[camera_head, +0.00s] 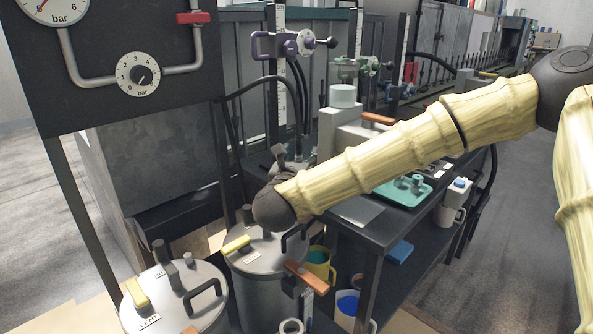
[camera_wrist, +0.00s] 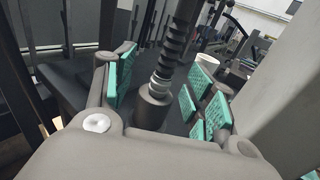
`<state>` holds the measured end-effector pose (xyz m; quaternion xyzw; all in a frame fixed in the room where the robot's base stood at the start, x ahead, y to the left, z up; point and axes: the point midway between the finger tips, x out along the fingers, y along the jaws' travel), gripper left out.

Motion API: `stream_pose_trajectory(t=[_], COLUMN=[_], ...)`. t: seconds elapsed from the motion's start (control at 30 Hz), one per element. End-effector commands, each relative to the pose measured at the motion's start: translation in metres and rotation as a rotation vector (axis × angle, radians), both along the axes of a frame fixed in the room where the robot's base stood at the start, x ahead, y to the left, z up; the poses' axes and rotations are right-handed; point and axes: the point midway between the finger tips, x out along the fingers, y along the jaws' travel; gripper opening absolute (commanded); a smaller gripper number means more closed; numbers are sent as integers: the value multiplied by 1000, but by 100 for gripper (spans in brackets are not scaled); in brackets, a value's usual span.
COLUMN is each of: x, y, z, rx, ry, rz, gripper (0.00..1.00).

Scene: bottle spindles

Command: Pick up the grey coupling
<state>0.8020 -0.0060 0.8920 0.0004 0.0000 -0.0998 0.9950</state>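In the wrist view, a dark grey cylindrical piece (camera_wrist: 152,108), which looks like the grey coupling, stands below a black ribbed hose (camera_wrist: 178,40) with a lighter ring between them. My gripper (camera_wrist: 165,95) is open, with teal pads to the left and right of this piece. Gaps show on both sides in the picture; depth between pads and piece is hard to judge. In the head view, my arm's dark wrist end is above the front lidded pots. A small dark grey part (camera_head: 283,155) shows behind it; I cannot tell whether it belongs to my gripper. My wrist hides much there.
Purple (camera_head: 290,45), green (camera_head: 360,68) and red (camera_head: 408,75) fittings sit on upright posts behind. A teal tray (camera_head: 385,195) with small parts lies on the bench. Lidded metal pots (camera_head: 175,300) and a gauge panel (camera_head: 110,105) stand at the left.

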Motion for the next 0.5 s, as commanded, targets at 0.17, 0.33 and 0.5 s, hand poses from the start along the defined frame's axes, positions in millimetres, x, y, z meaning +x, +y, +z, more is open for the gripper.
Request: stream_pose_trajectory(t=[0.17, 0.33, 0.5], x=[0, 0, 0], y=[0, 1, 2], z=[0, 0, 1], rx=[0, 0, 0], ry=[0, 0, 0], rz=[0, 2, 3], gripper=[17, 3, 3])
